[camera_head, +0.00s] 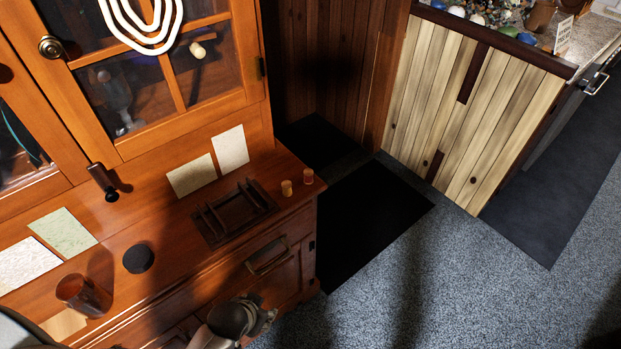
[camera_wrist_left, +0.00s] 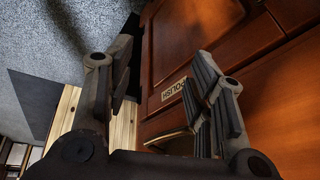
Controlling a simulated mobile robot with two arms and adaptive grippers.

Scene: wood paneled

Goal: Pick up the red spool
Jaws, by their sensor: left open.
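Two small spool-like cylinders stand near the right end of the wooden cabinet's counter: one yellow-orange (camera_head: 287,188) and one more orange-red (camera_head: 308,176). The orange-red one is the nearest match to the red spool, but its colour is hard to tell at this size. My left gripper (camera_head: 262,318) is low in front of the cabinet drawers, below the counter edge and apart from both cylinders. In the left wrist view the left gripper (camera_wrist_left: 155,80) is open with nothing between its fingers. The cylinders do not show there. My right gripper is not in view.
The counter (camera_head: 150,210) also bears a dark slatted tray (camera_head: 235,212), a black round piece (camera_head: 138,258), a brown cup (camera_head: 85,296) and paper cards (camera_head: 230,148). A drawer handle (camera_head: 268,258) juts out near the left gripper. The carpet (camera_head: 400,290) to the right is clear.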

